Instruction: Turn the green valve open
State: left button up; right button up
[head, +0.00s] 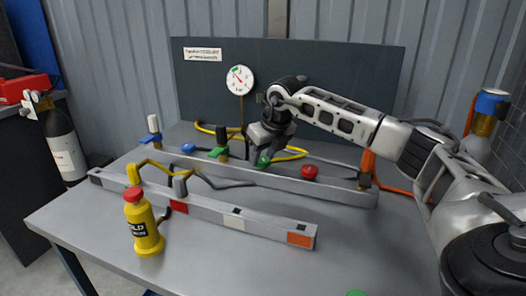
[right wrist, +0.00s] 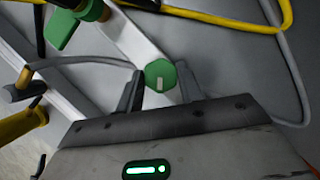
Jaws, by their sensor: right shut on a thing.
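A round green valve knob (head: 264,160) with a pale mark sits on the rear grey rail of the bench. My right gripper (head: 268,148) reaches down over it and is shut on it. In the right wrist view the green knob (right wrist: 160,75) is between the two fingertips. A second green handle (head: 219,152), on a dark stem, stands left of it on the same rail; its lever (right wrist: 64,28) shows at the upper left of the right wrist view. The knob's underside is hidden. My left gripper is not in view.
A red knob (head: 310,171) is right of the gripper; blue handles (head: 153,124) are left. A yellow bottle (head: 143,225) stands at the front left. A front rail (head: 262,223), yellow hose (head: 290,154) and gauge (head: 239,79) are nearby. The bench's front right is mostly clear.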

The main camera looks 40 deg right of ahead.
jog(key=n+y+p, duration=0.1)
jog(key=n, duration=0.1)
jog(key=shift+d+r+n, duration=0.1)
jog(key=shift+r+n, duration=0.05)
jog(key=shift+n, duration=0.25)
jog(key=shift+n+y+p, duration=0.4)
jog(key=shift+n+p, duration=0.25)
jog(key=shift+n, duration=0.25)
jog(key=n+y+p, duration=0.1)
jog(key=n, duration=0.2)
jog(key=shift+w+g, duration=0.1)
jog(key=shift+g, duration=0.3)
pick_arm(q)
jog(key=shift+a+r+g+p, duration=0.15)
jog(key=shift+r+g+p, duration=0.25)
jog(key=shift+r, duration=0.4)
pick_arm(e)
jog(key=shift+d+n+g+y, duration=0.1)
jog(key=shift+n+g+y, duration=0.2)
jog(key=shift+n, duration=0.6)
jog(key=o, duration=1)
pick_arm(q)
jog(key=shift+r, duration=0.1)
